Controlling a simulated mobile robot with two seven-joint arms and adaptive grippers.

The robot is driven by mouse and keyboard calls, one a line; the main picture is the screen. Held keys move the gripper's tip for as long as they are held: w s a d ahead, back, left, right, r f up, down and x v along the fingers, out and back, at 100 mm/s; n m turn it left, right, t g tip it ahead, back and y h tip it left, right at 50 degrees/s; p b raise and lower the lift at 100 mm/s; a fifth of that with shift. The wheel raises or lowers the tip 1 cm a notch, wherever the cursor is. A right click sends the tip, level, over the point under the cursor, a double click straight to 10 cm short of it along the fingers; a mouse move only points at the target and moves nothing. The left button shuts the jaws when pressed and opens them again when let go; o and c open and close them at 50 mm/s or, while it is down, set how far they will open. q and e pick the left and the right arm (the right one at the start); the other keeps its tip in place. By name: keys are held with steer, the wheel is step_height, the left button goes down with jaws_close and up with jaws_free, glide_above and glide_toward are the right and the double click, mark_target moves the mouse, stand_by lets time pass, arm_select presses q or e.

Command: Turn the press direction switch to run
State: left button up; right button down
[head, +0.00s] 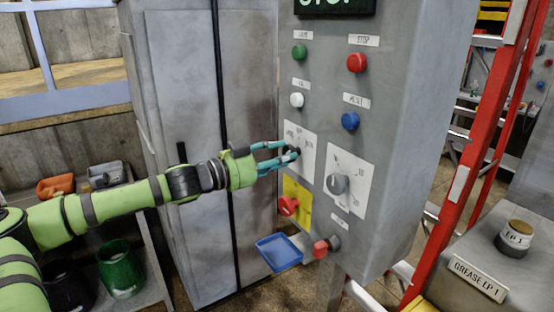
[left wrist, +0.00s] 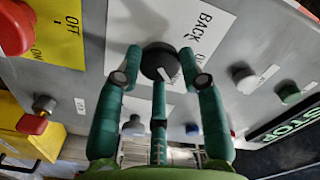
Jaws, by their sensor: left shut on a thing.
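The press direction switch is a black round knob (left wrist: 158,60) on a white label plate (head: 303,138) on the grey control panel. In the left wrist view, the word BACK shows on that plate; the other lettering is partly hidden or too small to read. My left gripper (head: 290,154) reaches the knob from the left, with its teal fingers closed around it. In the left wrist view, fingers lie on both sides of the knob. A pale pointer mark shows on the knob, but I cannot tell which position it is at. My right gripper is not in view.
A grey selector knob (head: 338,183) sits close right of the switch. A red knob on a yellow plate (head: 297,194) is below it, and a red stop button (head: 357,63) and blue button (head: 350,121) above. A red ladder (head: 490,125) stands right of the panel.

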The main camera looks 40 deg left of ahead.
arm_select(q)
steer(key=shift+r+m, duration=0.5)
steer(key=shift+m, duration=0.2)
steer(key=o, duration=0.9)
steer(key=shift+d, duration=0.1)
steer(key=shift+o, duration=1.3)
steer(key=shift+d, duration=0.1)
steer(key=shift+w+f, duration=0.1)
steer(key=shift+f, duration=0.2)
